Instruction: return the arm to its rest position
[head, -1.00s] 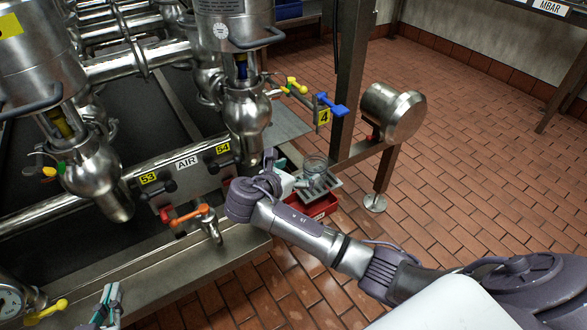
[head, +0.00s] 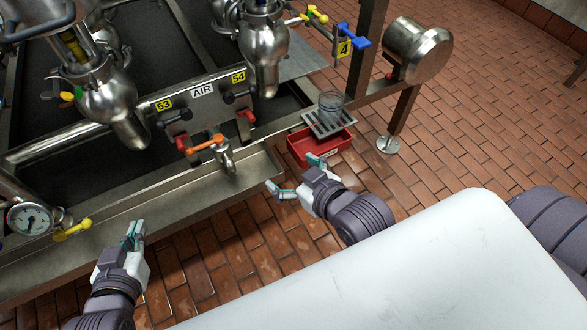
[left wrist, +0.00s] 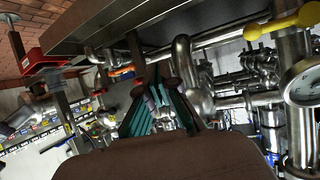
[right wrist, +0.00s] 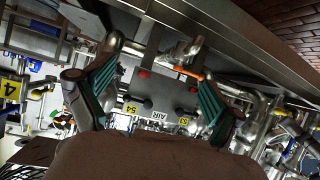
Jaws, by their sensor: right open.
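My right gripper (head: 294,174) is open and empty in the head view. It hangs over the brick floor in front of the steel trough, left of the red bin. In the right wrist view its fingers (right wrist: 155,92) are wide apart, with the AIR panel seen beyond them. My left gripper (head: 133,238) is at the lower left in front of the trough edge. Its fingers are together with nothing visible between them, also in the left wrist view (left wrist: 160,108).
The steel trough (head: 190,200) runs along the front of the valve rig. An orange-handled tap (head: 205,143) sits below the AIR panel (head: 202,92). A glass beaker (head: 331,105) stands on a grate above the red bin (head: 318,147). A gauge (head: 30,218) is at left. Floor at right is clear.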

